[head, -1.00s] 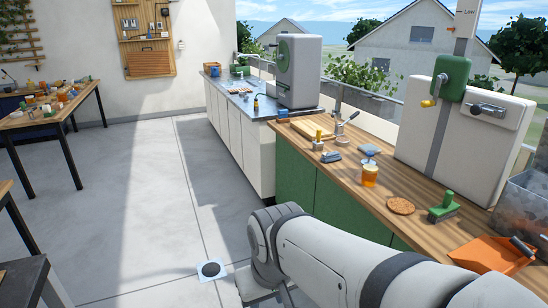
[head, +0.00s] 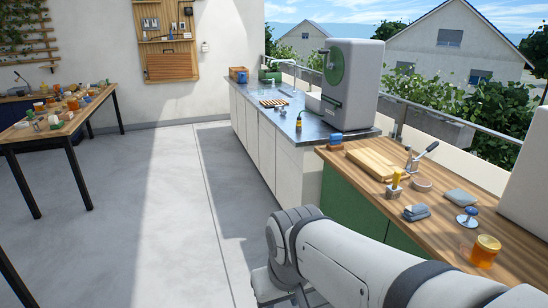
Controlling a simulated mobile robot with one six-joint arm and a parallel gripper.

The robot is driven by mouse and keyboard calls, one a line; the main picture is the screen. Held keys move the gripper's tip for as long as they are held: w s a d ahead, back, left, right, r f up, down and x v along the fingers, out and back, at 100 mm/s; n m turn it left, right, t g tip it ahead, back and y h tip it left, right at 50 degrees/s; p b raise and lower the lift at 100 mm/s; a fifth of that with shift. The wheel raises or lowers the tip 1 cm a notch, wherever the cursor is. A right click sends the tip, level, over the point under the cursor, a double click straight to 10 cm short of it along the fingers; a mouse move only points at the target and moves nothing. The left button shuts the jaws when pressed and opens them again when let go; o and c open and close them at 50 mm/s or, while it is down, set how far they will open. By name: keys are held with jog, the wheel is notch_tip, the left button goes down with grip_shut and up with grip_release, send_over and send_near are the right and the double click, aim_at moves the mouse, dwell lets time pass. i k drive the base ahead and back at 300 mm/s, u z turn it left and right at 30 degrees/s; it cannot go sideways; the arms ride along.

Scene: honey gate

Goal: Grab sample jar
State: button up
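Several small amber and orange jars (head: 72,103) also stand among other items on the wooden table (head: 22,136) at the left, too small to tell apart. My arm reaches in from the lower right and bends down near the bottom middle. My gripper is not visible; the bend and the frame's lower edge hide what lies below.
A grey machine (head: 352,85) stands on the counter behind. The grey floor (head: 150,210) between table and counters is clear.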

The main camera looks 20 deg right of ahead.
aim_at(485, 249)
jog(key=i, duration=1.6)
jog(key=z, duration=4)
jog(key=i, duration=1)
jog(key=z, duration=0.05)
